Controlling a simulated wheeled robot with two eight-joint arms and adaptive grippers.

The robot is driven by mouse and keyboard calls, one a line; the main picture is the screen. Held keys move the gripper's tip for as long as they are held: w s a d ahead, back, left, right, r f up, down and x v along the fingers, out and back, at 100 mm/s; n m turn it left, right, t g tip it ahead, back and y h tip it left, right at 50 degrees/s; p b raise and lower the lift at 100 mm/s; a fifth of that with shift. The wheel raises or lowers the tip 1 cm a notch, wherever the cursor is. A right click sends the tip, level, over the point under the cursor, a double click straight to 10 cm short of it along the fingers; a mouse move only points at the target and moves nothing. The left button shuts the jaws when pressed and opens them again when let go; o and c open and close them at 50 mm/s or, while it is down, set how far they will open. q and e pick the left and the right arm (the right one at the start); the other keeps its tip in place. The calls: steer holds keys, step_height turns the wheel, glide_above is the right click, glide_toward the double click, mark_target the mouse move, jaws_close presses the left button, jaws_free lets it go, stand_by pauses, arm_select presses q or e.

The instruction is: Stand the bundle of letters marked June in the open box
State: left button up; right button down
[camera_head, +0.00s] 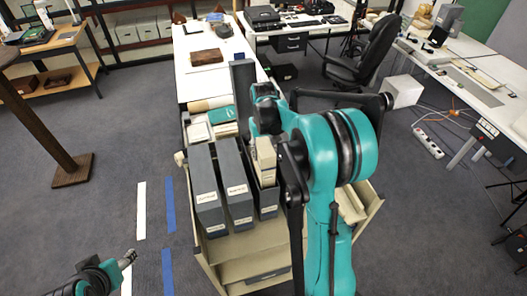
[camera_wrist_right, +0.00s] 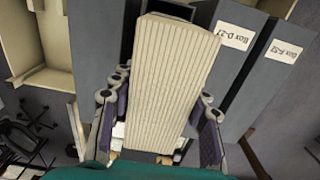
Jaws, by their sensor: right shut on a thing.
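My right gripper (camera_head: 266,128) is shut on a cream bundle of letters (camera_head: 265,158). In the right wrist view the bundle (camera_wrist_right: 165,75) stands out between the two fingers of the gripper (camera_wrist_right: 162,112). I cannot read June on it. In the head view the bundle is upright at the third grey box (camera_head: 268,201) on the cart, which looks like the open one. Its lower end overlaps the box top; I cannot tell how far inside it is. The arm hides part of this. My left gripper (camera_head: 128,258) is low at the left, away from the cart; its fingers are too small to judge.
Two closed-looking grey boxes (camera_head: 207,190) (camera_head: 237,185) with white labels stand left of the third. The beige cart (camera_head: 250,243) has bare shelf in front. A tall dark panel (camera_head: 243,85) rises behind. A white table (camera_head: 197,80) lies beyond.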

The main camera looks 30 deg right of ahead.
steer(key=shift+f+b, duration=1.5)
steer(key=shift+f, duration=0.5)
steer(key=shift+f+b, duration=1.9)
steer(key=shift+f, duration=0.3)
steer(key=c, duration=0.7)
jaws_free()
steer(key=shift+r, duration=0.2)
step_height(320, 180, up, 6)
steer(key=p, duration=0.3)
steer(key=shift+f+p, duration=0.15)
steer(key=shift+p, duration=0.15)
